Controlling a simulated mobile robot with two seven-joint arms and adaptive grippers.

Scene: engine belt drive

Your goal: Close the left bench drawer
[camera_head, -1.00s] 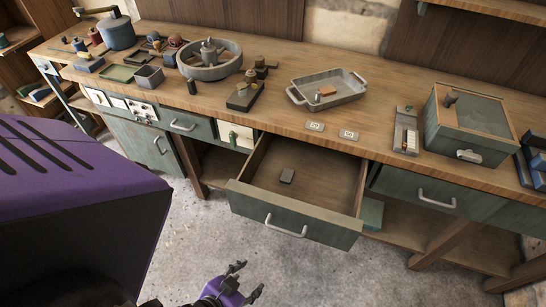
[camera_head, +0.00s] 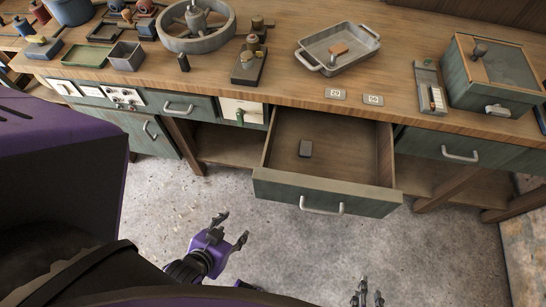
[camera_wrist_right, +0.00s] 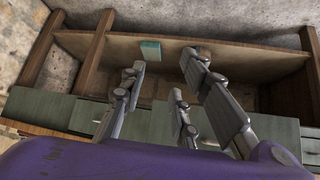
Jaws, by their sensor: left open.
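The open bench drawer (camera_head: 325,200) is pulled well out from the bench, with a green front and a pale bar handle (camera_head: 321,207). My right gripper (camera_head: 369,290) shows only at the bottom edge of the head view. In the right wrist view its fingers (camera_wrist_right: 165,65) are spread apart with nothing between them.
The closed drawers (camera_head: 180,105) and (camera_head: 461,152) flank the open one. The wooden benchtop (camera_head: 290,80) holds a metal tray (camera_head: 340,47), a wheel (camera_head: 197,25) and a green box (camera_head: 492,75). A teal box (camera_wrist_right: 150,50) stands on the lower shelf. The concrete floor in front is clear.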

